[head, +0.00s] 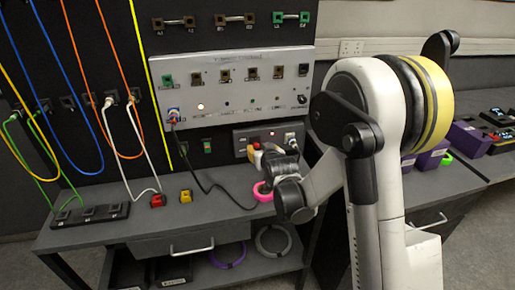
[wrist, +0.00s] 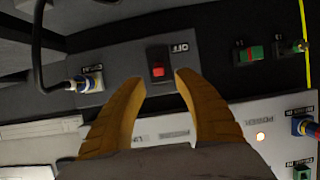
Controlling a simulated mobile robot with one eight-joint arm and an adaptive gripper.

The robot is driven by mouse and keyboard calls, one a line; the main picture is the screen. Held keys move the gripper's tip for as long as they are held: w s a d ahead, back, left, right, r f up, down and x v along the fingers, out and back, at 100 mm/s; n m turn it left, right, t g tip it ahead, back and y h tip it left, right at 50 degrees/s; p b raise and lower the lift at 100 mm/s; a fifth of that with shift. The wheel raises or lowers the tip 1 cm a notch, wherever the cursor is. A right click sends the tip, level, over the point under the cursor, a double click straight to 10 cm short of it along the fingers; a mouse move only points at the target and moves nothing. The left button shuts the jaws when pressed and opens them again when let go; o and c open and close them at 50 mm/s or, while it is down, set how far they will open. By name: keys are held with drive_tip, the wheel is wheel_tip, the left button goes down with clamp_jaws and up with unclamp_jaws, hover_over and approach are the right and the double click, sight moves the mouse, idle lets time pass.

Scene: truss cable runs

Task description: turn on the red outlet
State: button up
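The outlet box (head: 282,137) is a grey unit at the back of the bench, below the large control panel, partly hidden by my arm. The wrist view shows its dark face (wrist: 125,62), turned round, with a red switch (wrist: 158,69) and an "OFF" label (wrist: 180,47) beside it. A blue-and-white plug (wrist: 90,82) sits in the socket at its other end. My gripper (wrist: 161,76) has its two yellow fingers apart, one on each side of the switch's near end. Nothing is between them. Whether the fingertips touch the box cannot be told. In the head view my gripper (head: 257,154) is at the box front.
The control panel (head: 225,85) has a lit lamp and a plugged black cable (head: 195,170) that droops over the bench. A pink ring (head: 263,191), a red block (head: 157,200) and a yellow block (head: 186,196) lie on the bench. Coloured cables hang at left.

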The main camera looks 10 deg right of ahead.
sight(257, 145)
drive_tip(key=b+x, duration=0.1)
drive_tip(key=x, duration=0.4)
drive_tip(key=shift+w+f, duration=0.1)
drive_tip(key=shift+w, duration=0.2)
clamp_jaws()
